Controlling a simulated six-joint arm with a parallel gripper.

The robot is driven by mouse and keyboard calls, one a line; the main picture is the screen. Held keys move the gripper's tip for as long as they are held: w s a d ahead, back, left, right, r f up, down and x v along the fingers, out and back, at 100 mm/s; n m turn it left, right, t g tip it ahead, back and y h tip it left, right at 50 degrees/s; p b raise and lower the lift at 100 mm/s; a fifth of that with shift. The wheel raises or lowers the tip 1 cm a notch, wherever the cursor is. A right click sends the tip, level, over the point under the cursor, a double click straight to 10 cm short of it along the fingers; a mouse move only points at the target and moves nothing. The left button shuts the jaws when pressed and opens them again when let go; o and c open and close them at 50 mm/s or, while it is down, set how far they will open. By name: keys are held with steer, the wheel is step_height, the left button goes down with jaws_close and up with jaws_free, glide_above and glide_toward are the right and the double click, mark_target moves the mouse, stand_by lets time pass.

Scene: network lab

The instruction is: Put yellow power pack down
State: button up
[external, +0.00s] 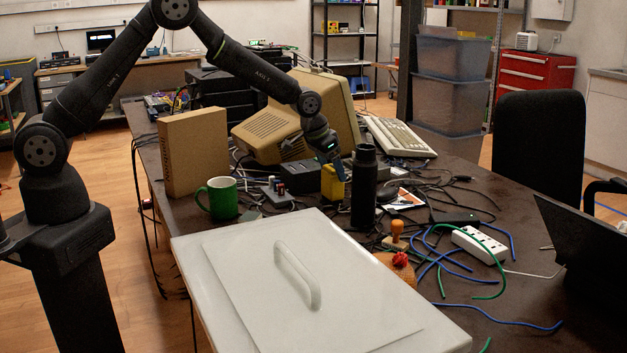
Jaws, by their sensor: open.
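The yellow power pack (333,184) stands upright on the dark table among cables, in front of the beige monitor and left of a black bottle. My gripper (328,157) is directly above it, pointing down, with its fingertips at the top of the pack. The jaws are open. The fingers are small and dark here, and I cannot tell whether they still touch the pack.
A black bottle (364,186) stands close on the right. A green mug (218,198), a cardboard box (193,152) and the beige monitor (271,133) are to the left and behind. A white lidded box (215,262) fills the front. Loose cables clutter the right side.

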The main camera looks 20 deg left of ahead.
steer(key=v, duration=0.9)
steer(key=x, duration=1.2)
steer(key=shift+f, duration=0.3)
step_height(320, 180, up, 3)
steer(key=shift+f, duration=0.1)
steer(key=shift+r, duration=0.45)
steer(key=shift+f, duration=0.15)
